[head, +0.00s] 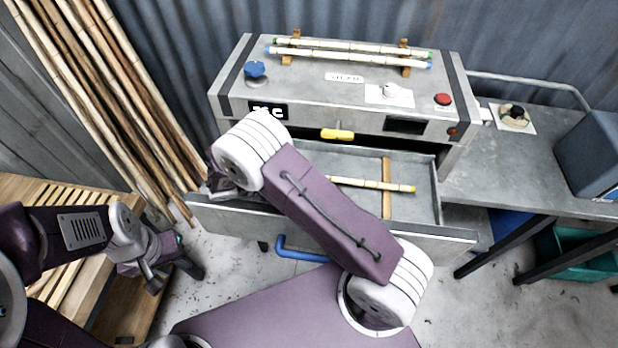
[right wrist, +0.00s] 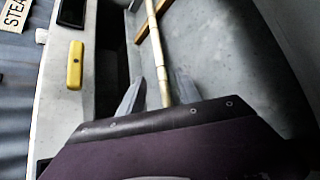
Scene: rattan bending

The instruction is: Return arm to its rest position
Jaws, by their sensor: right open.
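My right arm reaches across the open steamer drawer (head: 330,223) in the head view. Its wrist hides most of my right gripper (head: 222,188), at the drawer's left end. In the right wrist view the right gripper (right wrist: 157,95) is open, with its two grey fingers apart. A pale rattan pole (right wrist: 156,50) runs between the fingers in the picture; I cannot tell whether they touch it. The pole's right end (head: 390,186) shows in the drawer in the head view. My left gripper (head: 172,272) is open and empty at the lower left, beside the slatted bench.
The steamer box (head: 310,105) carries two poles (head: 350,55) on wooden rests, a blue knob (head: 255,69) and a red button (head: 442,99). Tall rattan poles (head: 110,90) lean at the left. A slatted wooden bench (head: 75,275) stands lower left. A grey table (head: 490,180) is at right.

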